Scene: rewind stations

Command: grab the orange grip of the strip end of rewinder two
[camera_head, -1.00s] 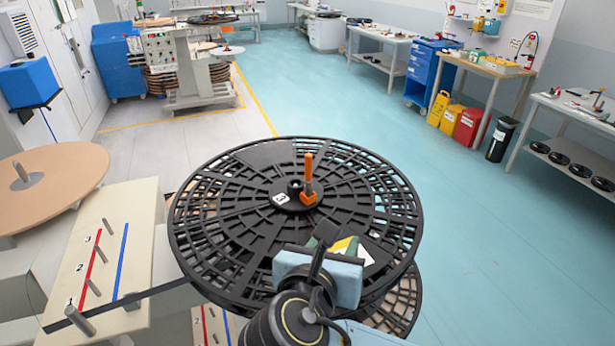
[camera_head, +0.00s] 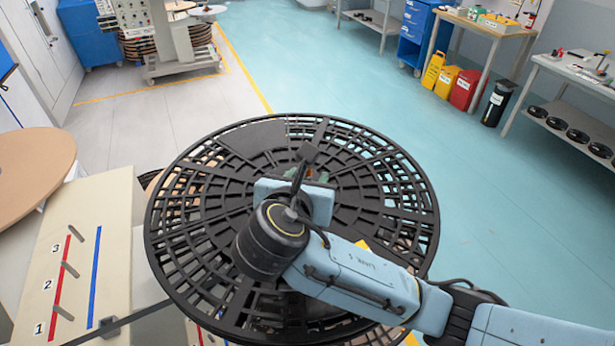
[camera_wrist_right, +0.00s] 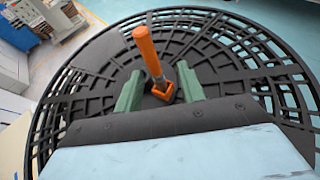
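An orange upright grip (camera_wrist_right: 148,50) with an orange foot (camera_wrist_right: 163,91) shows in the right wrist view, near the middle of a large black slotted reel (camera_wrist_right: 225,30). My right gripper (camera_wrist_right: 159,88) is open, its two green fingers on either side of the orange foot with gaps visible. I cannot tell whether anything touches. In the head view my right gripper (camera_head: 318,180) is over the middle of the black reel (camera_head: 185,235) and hides most of the orange grip. No strip end is clearly visible at the grip. My left gripper is not in view.
A beige panel (camera_head: 118,215) with a red line, a blue line, numbers 1 to 3 and pegs stands left of the reel. A brown disc (camera_head: 30,165) lies further left.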

